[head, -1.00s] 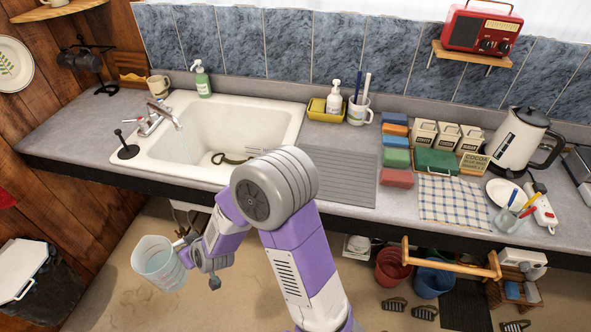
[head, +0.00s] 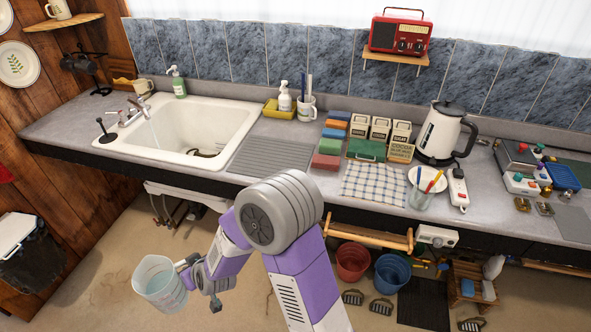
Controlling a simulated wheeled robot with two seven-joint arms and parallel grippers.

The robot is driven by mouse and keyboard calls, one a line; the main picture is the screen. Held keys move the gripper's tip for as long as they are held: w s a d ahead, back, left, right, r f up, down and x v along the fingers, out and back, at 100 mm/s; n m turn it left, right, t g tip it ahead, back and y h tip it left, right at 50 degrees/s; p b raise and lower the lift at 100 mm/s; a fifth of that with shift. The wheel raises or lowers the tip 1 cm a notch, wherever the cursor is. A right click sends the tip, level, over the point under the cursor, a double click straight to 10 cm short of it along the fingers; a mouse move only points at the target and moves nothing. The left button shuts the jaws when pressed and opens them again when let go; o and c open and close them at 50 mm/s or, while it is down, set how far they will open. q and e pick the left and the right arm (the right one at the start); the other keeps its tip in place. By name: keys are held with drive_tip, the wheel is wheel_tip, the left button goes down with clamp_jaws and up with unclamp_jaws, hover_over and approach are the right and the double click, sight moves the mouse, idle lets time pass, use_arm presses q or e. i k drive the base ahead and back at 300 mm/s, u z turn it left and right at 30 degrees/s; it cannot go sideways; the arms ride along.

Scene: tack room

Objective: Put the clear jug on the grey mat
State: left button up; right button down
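The clear jug (head: 158,287) is in the lower left of the head view, upright or slightly tilted, in front of the counter and below its edge. My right gripper (head: 188,272) is at the jug's right side and is shut on it, apparently at the handle; the fingertips are partly hidden. A ribbed grey mat (head: 270,156) lies bare on the counter just right of the sink, up and to the right of the jug. A flat, plain grey sheet (head: 574,224) also lies at the counter's far right. My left gripper is not in view.
The white sink (head: 190,132) is left of the ribbed mat. Sponges (head: 326,163), a checked cloth (head: 373,186), a kettle (head: 440,135) and a glass with brushes (head: 420,196) stand to the right. A wooden rail (head: 370,237) juts out below the counter edge.

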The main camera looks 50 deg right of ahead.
sight(278, 158)
drive_tip(key=z, duration=0.05)
drive_tip(key=k, duration=0.1)
drive_tip(key=z, duration=1.05)
